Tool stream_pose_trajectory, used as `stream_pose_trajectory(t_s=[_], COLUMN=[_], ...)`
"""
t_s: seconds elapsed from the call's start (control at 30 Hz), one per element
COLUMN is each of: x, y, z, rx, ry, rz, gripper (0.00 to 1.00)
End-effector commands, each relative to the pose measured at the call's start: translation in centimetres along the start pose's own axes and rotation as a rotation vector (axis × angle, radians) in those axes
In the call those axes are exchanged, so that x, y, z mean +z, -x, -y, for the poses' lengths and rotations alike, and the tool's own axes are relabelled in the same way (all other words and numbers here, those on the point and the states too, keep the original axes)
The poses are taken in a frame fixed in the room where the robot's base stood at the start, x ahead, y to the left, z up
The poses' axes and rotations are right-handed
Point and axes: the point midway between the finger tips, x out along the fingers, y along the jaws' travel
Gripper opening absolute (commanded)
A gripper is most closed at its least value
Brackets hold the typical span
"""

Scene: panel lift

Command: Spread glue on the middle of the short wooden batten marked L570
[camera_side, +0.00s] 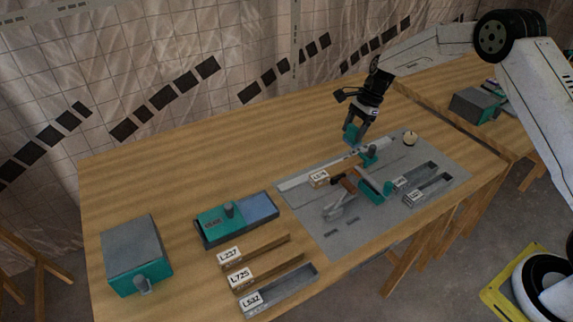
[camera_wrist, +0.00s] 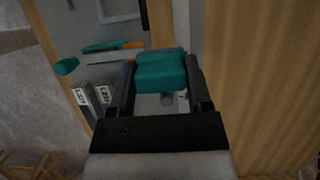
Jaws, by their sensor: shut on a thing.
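My gripper (camera_side: 361,131) is shut on a teal block-shaped thing (camera_side: 351,133), held above the grey mat (camera_side: 303,206). In the wrist view, the teal thing (camera_wrist: 161,72) sits between both fingers of my gripper (camera_wrist: 161,76). I cannot tell whether it is a glue tool.
Battens L227 (camera_side: 262,248) and L725 (camera_side: 265,265) and grey channel L532 (camera_side: 285,290) lie front left. Labelled grey channels (camera_side: 430,188), a teal tool (camera_side: 373,189) and a clamp-like tool (camera_side: 340,203) lie on the mat. The back-left table is clear.

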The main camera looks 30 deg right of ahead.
Motion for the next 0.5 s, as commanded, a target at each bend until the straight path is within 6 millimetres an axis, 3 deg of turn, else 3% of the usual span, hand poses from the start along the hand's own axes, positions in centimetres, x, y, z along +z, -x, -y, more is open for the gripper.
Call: stream_pose_trajectory(t_s=[0.5], x=[-1.6], y=[-4.0], z=[0.0], rx=[0.002], ry=[0.002], rz=[0.000], gripper=[0.17])
